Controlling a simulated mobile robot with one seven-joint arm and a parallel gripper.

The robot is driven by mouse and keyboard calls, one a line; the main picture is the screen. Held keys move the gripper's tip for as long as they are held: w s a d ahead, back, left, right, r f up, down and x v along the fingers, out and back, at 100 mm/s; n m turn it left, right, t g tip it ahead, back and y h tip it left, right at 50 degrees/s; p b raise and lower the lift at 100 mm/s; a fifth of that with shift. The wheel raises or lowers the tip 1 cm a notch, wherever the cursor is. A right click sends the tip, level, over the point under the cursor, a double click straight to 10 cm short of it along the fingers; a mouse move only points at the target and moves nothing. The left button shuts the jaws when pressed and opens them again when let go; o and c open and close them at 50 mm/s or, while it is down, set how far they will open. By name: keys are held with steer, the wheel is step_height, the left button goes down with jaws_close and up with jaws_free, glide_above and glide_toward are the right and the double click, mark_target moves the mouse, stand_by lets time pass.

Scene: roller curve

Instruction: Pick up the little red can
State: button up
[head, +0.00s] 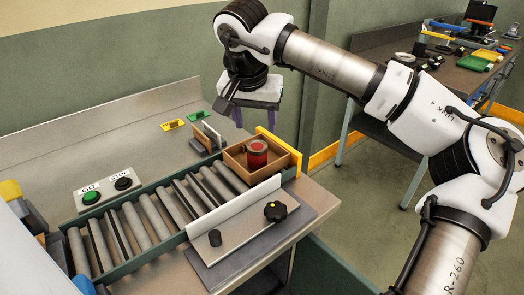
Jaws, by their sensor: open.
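The little red can (257,154) stands upright in a shallow brown wooden tray (234,164). The tray sits at the far right end of the roller conveyor. My gripper (254,120) is open and empty, pointing down above the tray and slightly behind the can in the picture. Its purple-tipped fingers are clear of the can. The can's lower part is partly hidden by the tray's front wall.
The roller conveyor (150,217) has a white guide rail (235,211) and a black knob (275,211) in front. A yellow end stop (279,147) stands beside the tray. A button box (107,190) lies at left.

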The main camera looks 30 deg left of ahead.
mark_target(257, 146)
steer(key=x, duration=0.6)
steer(key=shift+a+f+p, duration=0.1)
steer(key=shift+f+p, duration=0.2)
steer(key=shift+p, duration=0.1)
steer(key=shift+w+a+p+x, duration=0.1)
steer(key=shift+p+x, duration=0.4)
steer(key=shift+x, duration=0.8)
steer(key=shift+w+a+p+x, duration=0.1)
steer(key=shift+p+x, duration=0.4)
steer(key=shift+x, duration=0.8)
steer(key=shift+c, duration=0.4)
steer(key=c, duration=0.7)
